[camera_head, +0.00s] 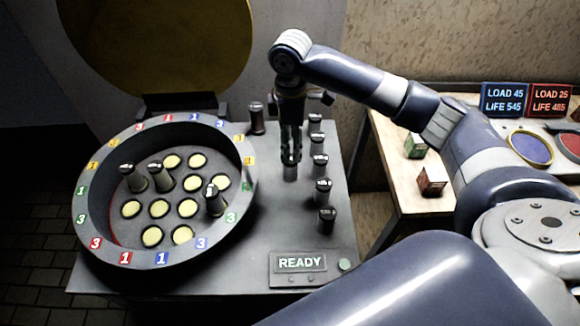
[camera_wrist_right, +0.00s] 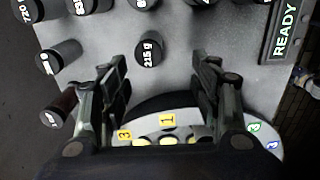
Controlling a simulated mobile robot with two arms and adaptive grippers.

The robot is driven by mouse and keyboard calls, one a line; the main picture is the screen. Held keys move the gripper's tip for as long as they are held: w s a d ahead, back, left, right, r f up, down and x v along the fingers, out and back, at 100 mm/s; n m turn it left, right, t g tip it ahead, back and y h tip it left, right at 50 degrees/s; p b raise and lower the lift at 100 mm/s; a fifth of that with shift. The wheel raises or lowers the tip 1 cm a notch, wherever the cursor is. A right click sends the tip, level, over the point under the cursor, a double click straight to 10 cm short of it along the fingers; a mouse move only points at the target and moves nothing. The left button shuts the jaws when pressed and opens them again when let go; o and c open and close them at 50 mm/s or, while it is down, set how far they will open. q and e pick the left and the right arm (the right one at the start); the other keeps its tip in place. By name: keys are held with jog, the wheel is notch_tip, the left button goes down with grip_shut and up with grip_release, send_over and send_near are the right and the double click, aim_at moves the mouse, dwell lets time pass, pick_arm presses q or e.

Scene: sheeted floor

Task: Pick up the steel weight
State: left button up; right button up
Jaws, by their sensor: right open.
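A pale grey cylinder (camera_head: 290,172), which looks like steel, stands on the grey table top, partly hidden by my right gripper (camera_head: 291,152). The gripper points down from above, right over it. In the right wrist view, my right gripper (camera_wrist_right: 160,70) is open, and a dark-capped weight marked 215 g (camera_wrist_right: 150,56) shows between its fingertips, nearer the left finger in the picture. I cannot tell whether the fingers reach down around it. Nothing is held. My left gripper is out of view.
Several dark-capped weights, one of them (camera_head: 322,190), stand in a row just right of the gripper. A brownish weight (camera_head: 257,118) stands behind left. A round numbered tray (camera_head: 88,232) holds 3 weights among yellow sockets. A READY panel (camera_head: 299,263) is in front.

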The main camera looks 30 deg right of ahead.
aim_at(291, 161)
jog(key=shift+w+d+f+b, duration=0.2)
jog(key=shift+w+f, duration=0.1)
jog(key=shift+f, duration=0.25)
jog(key=shift+w+d+f+b, duration=0.15)
jog(key=shift+w+f, duration=0.15)
jog(key=shift+f, duration=0.2)
jog(key=f, duration=0.4)
jog(key=shift+s+a+f, duration=0.1)
jog(key=shift+s+a, duration=0.05)
jog(key=shift+s, duration=0.05)
jog(key=shift+w+d+f+p, duration=0.1)
jog(key=shift+f+p, duration=0.1)
jog(key=shift+f, duration=0.8)
jog(key=shift+w+d+f+p, duration=0.1)
jog(key=shift+w+f+p, duration=0.1)
jog(key=shift+f, duration=0.85)
jog(key=shift+w+f+p, duration=0.1)
jog(key=shift+f+p, duration=0.1)
jog(key=shift+f, duration=0.8)
jog(key=c, duration=1.3)
